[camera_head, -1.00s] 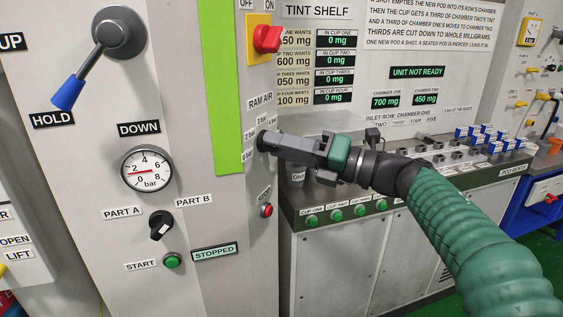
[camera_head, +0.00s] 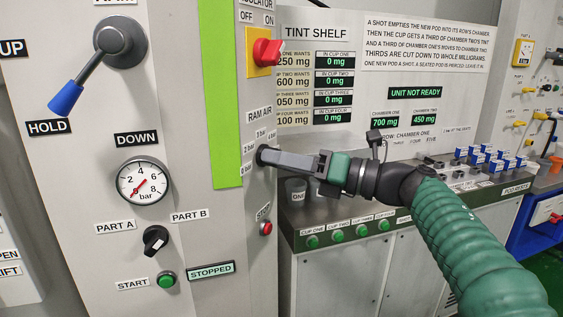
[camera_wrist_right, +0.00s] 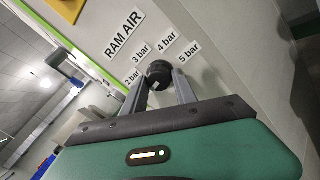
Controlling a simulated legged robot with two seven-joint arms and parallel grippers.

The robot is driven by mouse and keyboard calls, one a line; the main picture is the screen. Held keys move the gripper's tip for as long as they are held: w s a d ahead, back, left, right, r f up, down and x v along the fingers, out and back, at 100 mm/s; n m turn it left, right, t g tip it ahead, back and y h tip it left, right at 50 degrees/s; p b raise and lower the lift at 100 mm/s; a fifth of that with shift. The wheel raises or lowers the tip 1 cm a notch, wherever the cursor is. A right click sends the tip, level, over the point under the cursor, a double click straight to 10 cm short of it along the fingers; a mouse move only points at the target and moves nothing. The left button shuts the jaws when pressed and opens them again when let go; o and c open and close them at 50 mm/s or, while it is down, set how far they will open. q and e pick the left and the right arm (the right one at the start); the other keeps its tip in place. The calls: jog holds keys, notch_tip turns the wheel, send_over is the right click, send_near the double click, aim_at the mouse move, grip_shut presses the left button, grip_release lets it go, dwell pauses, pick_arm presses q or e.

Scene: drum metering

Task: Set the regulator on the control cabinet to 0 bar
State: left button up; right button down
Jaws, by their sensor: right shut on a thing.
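The regulator is a dark round knob (camera_head: 264,156) under the RAM AIR label on the side face of the control cabinet (camera_head: 200,110). It also shows in the right wrist view (camera_wrist_right: 158,70), ringed by bar labels, with a small pale mark on its near side. My right gripper (camera_head: 270,157) is shut on the knob, one finger on each side, and partly hides it in the head view. The pressure gauge (camera_head: 143,181) on the cabinet front has its red needle pointing to the lower left, at about 0. My left gripper is out of view.
An isolator switch (camera_head: 266,51) sits above the knob and a red button (camera_head: 265,228) below it. A lever with a blue handle (camera_head: 66,98) sticks out at left. A bench with cups and green buttons (camera_head: 337,236) stands under my right arm.

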jog(key=shift+a+f, duration=0.1)
jog(key=shift+f, duration=0.25)
jog(key=c, duration=1)
grip_release()
jog(key=shift+w, duration=0.1)
jog(key=shift+r, duration=0.15)
jog(key=p+v, duration=0.1)
jog(key=v, duration=1.6)
jog(key=shift+w, duration=0.1)
